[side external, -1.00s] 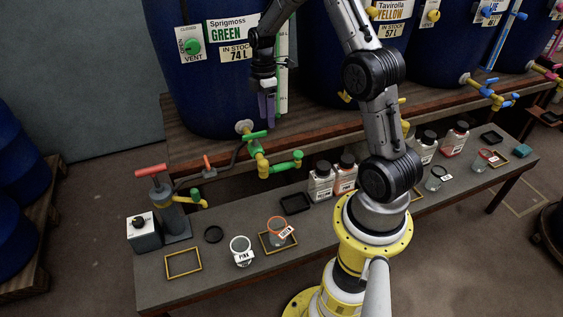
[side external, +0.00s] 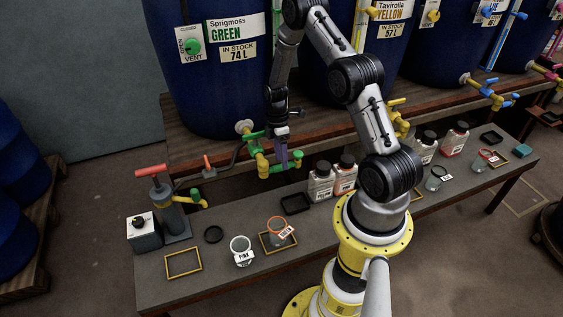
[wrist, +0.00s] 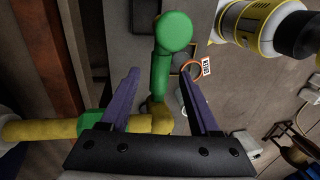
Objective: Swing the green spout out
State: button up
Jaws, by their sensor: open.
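The green spout (side external: 292,168) sticks out to the right from the yellow tap body (side external: 262,168) under the green drum, over the bench. In the wrist view the spout (wrist: 162,72) runs up the picture to a round green end, between my two purple fingers. My gripper (side external: 282,162) is open and points down at the spout in the side view, partly covering it. In the wrist view my gripper (wrist: 160,75) has one finger on each side of the spout, with gaps visible; whether either finger touches it cannot be told. The green tap handle (side external: 254,135) sits above.
On the bench (side external: 215,275) below are a black tray (side external: 295,204), an orange-rimmed beaker (side external: 279,238), a PINK-labelled cup (side external: 241,256) and bottles (side external: 320,184). A hand pump (side external: 170,207) stands left.

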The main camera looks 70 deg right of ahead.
jog(key=shift+s+a+f, duration=0.1)
jog(key=shift+a+f, duration=0.05)
jog(key=shift+f, duration=0.8)
grip_shut()
dwell(0.8)
